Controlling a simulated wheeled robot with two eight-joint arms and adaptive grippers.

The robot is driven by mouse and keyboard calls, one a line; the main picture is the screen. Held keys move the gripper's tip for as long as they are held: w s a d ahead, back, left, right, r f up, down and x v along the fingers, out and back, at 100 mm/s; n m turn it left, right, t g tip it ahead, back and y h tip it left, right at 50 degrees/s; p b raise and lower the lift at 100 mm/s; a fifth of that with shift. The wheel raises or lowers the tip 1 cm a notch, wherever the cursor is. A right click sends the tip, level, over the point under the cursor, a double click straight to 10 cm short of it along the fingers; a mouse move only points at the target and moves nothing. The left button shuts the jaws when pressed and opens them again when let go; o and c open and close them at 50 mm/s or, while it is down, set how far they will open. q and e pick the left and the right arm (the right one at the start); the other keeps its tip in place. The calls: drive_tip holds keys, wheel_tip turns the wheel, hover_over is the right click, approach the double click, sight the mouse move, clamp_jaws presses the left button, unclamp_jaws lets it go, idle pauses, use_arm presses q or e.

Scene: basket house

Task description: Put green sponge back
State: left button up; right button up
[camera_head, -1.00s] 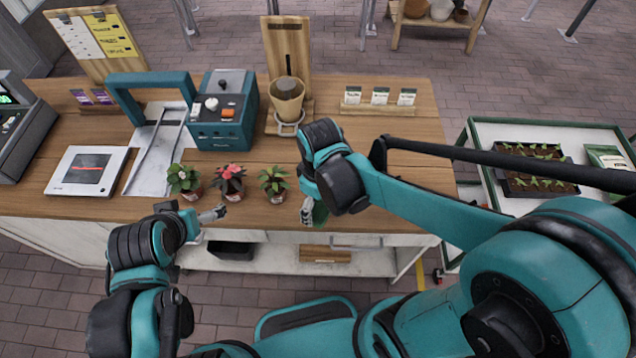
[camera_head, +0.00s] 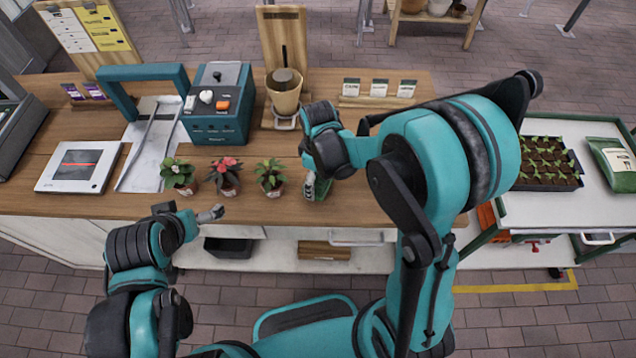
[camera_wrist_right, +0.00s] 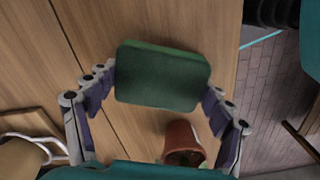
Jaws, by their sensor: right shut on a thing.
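The green sponge (camera_wrist_right: 162,76) is a flat block with rounded corners, between the two fingers of my right gripper (camera_wrist_right: 160,86) in the right wrist view. The fingers press on its opposite sides. In the head view, my right gripper (camera_head: 311,184) and the sponge (camera_head: 321,189) are near the front edge of the wooden counter (camera_head: 365,205), just right of the flower pots. The arm hides part of both. My left gripper (camera_head: 209,215) is at the counter's front edge, below the pots. Its fingers are too small to read.
Potted plants with yellow flowers (camera_head: 270,177), red flowers (camera_head: 225,175) and green leaves (camera_head: 178,176) line the front. A teal machine (camera_head: 218,112) and a cone holder (camera_head: 284,96) stand behind. A seedling tray (camera_head: 545,164) sits on a cart at right.

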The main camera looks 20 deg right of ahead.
drive_tip(key=shift+f, duration=0.8)
drive_tip(key=shift+f, duration=0.1)
drive_tip(key=o, duration=1.3)
